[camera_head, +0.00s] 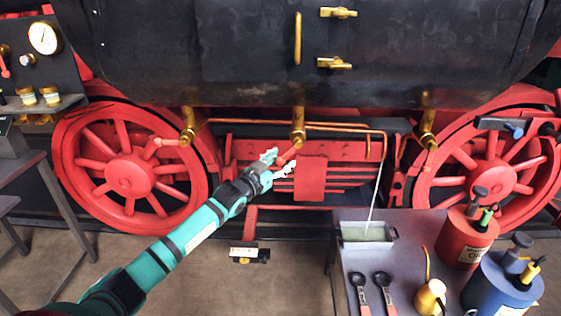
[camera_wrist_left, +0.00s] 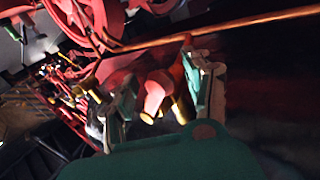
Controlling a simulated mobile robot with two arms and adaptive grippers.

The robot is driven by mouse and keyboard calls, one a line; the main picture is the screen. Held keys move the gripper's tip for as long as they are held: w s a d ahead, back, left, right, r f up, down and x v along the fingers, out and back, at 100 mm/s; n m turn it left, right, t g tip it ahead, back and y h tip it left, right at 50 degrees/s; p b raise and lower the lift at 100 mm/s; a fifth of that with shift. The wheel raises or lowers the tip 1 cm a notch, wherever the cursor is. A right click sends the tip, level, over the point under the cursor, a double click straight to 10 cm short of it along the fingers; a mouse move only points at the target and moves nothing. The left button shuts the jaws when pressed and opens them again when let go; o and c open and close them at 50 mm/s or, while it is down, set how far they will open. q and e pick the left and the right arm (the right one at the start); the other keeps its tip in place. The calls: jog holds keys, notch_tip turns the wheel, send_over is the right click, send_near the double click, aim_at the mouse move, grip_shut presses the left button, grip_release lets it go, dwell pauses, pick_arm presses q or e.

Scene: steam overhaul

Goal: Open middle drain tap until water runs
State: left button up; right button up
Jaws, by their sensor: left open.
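The middle drain tap (camera_head: 298,124) is brass and hangs under the black cylinder, with a red lever (camera_head: 289,154) pointing down and left. My left gripper (camera_head: 282,162) is open at the lever's end. In the left wrist view, the red lever (camera_wrist_left: 156,94) stands between the spread fingers of my gripper (camera_wrist_left: 160,98); I cannot tell if they touch it. A thin pale stream (camera_head: 376,190), like water, falls from the copper pipe's (camera_head: 345,130) bent right end into a metal tray (camera_head: 345,245). My right gripper is not seen.
Similar brass taps hang at left (camera_head: 188,125) and right (camera_head: 428,130). Red wheels (camera_head: 130,174) flank the middle.

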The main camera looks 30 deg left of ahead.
pick_arm(q)
grip_shut()
dwell(0.4)
jog(key=shift+w, duration=0.1)
